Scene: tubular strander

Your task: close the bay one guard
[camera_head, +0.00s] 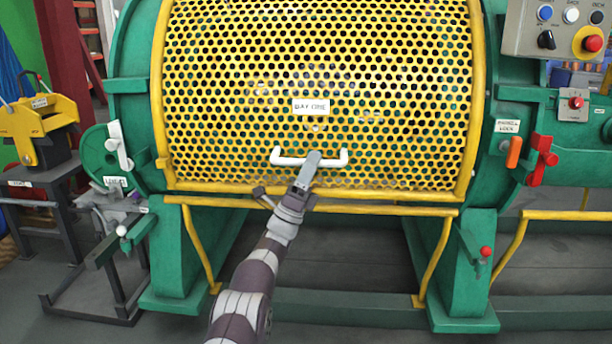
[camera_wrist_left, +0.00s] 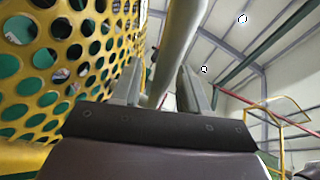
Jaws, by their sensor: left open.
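The bay one guard (camera_head: 400,90) is a curved yellow perforated panel on the green machine, with a "BAY ONE" plate (camera_head: 311,107). Its lower edge lies close above a yellow rail; I cannot tell whether a gap is left. A white bar handle (camera_head: 335,162) sits low on the guard. My left gripper (camera_head: 312,160) is at the middle of the handle and covers part of it. In the left wrist view the handle bar (camera_wrist_left: 180,45) runs between the two fingers of the open gripper (camera_wrist_left: 161,85), with the guard (camera_wrist_left: 60,60) at the left. My right gripper is not seen.
An orange lever (camera_head: 513,152) and a red latch (camera_head: 542,160) are right of the guard. A control box (camera_head: 560,28) is at the upper right. A green wheel (camera_head: 103,155) and a small stand (camera_head: 120,295) are at the left. Yellow bars (camera_head: 436,255) stand below the guard.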

